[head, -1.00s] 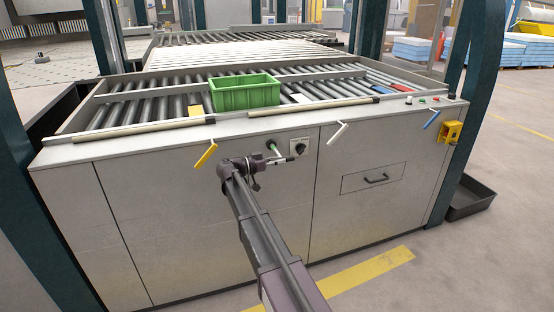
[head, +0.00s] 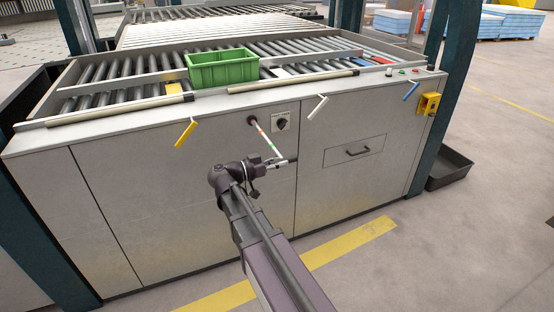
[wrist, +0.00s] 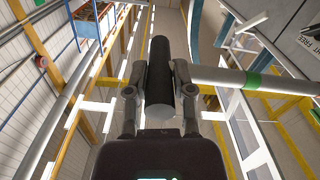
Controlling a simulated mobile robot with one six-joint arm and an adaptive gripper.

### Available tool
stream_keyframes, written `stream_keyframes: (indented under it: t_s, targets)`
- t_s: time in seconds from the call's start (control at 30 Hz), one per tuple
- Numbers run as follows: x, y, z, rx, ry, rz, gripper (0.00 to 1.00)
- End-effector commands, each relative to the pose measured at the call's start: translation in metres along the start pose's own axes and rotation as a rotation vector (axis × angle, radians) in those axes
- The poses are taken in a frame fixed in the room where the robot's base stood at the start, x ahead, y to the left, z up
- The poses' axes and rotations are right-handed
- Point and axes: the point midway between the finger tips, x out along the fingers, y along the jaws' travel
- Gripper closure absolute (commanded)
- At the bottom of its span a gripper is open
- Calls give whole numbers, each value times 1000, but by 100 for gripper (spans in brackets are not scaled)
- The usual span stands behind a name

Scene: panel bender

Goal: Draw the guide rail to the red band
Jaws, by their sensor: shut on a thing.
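The guide rail (head: 273,148) is a thin pale rod that sticks out of a round hole in the machine's front panel, sloping down to the right in the head view. It carries small coloured marks, a reddish one nearer the panel and a green one farther out. In the wrist view the rail (wrist: 218,77) runs off to the right with a green band on it. My gripper (head: 285,161) is shut on the black cylindrical handle (wrist: 160,75) at the rail's outer end; a finger stands on each side of it. The handle is small in the head view.
A dial switch (head: 281,122) sits on the panel right of the hole. Yellow (head: 186,133), white (head: 317,107) and blue (head: 411,91) levers jut from the front edge. A green crate (head: 222,69) stands on the rollers. Floor in front is clear, with a yellow stripe (head: 333,251).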

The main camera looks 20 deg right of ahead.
Motion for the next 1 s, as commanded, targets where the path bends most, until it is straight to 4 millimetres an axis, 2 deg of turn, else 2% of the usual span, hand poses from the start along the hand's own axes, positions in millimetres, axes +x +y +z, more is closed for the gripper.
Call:
stream_keyframes:
  t_s: [0.17, 0.2, 0.3, 0.77, 1.0]
  targets:
    - [0, -1, 0, 0, 0, 0, 100]
    - [0, -1, 0, 0, 0, -1, 63]
    - [0, -1, 0, 0, 1, -1, 35]
    - [-1, -1, 0, 0, 1, -1, 35]
    - [-14, -1, 0, 0, 1, -1, 35]
